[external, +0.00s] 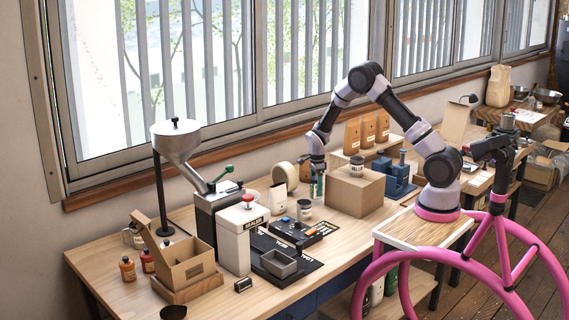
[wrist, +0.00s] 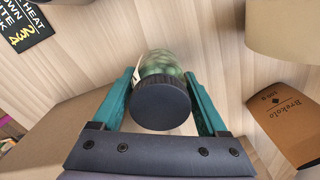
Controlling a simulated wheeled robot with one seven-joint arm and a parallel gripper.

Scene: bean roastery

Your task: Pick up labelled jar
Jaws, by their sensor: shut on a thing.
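A jar (wrist: 160,64) with a dark round lid and greenish contents stands between my fingers in the wrist view. A sliver of pale label shows at its left side; the label's face is turned out of sight. My gripper (wrist: 160,100) has teal fingers closed on both sides of the jar, just above the wooden table. In the external view my gripper (external: 316,186) points down just left of a cardboard box, and I cannot clearly make out the held jar there.
The cardboard box (external: 354,193) stands close beside my gripper, with another dark-lidded jar (external: 356,168) on top. A further jar (external: 304,210) stands nearer the front.

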